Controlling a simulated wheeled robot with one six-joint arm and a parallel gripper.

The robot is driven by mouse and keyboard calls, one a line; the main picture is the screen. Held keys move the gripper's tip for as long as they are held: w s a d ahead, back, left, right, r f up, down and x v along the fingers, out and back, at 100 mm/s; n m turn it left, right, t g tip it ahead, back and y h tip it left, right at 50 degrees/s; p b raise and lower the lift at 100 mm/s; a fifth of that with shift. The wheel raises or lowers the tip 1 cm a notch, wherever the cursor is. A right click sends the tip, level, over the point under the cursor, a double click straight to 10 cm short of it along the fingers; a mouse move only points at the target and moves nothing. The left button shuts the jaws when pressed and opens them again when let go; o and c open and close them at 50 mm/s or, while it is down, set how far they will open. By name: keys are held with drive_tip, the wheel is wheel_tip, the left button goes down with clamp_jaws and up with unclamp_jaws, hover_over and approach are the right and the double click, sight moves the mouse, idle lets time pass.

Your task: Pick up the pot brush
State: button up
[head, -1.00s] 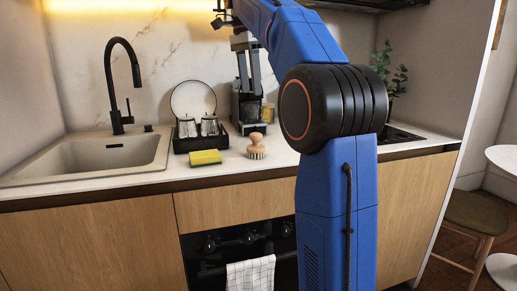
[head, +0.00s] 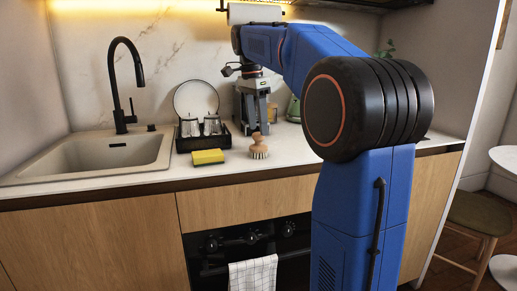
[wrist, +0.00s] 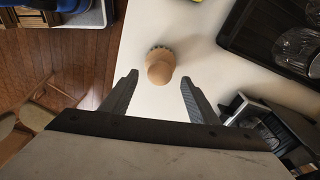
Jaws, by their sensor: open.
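The pot brush (head: 258,151) stands on the white counter, bristles down, with its round wooden knob up. In the wrist view the brush (wrist: 160,66) shows from above, a little beyond the fingertips and roughly centred between them. My gripper (head: 256,129) points down just above and behind the brush in the head view. In the wrist view my gripper (wrist: 158,78) is open, its two fingers apart with nothing held between them. Whether the fingers reach down to the knob's height, I cannot tell.
A yellow sponge (head: 207,156) lies left of the brush. A black tray (head: 183,144) with glasses and a plate stands behind the sponge. The sink (head: 90,158) is farther left. A coffee machine, partly hidden, is behind my gripper. The counter's front edge is close to the brush.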

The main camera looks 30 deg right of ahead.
sight(258, 134)
drive_tip(key=shift+d+f, duration=0.15)
drive_tip(key=shift+f, duration=2)
drive_tip(key=c, duration=1.1)
drive_tip(key=shift+c, duration=0.2)
drive_tip(key=shift+r, duration=0.1)
wheel_tip(258, 134, up, 10)
drive_tip(key=shift+f, duration=0.1)
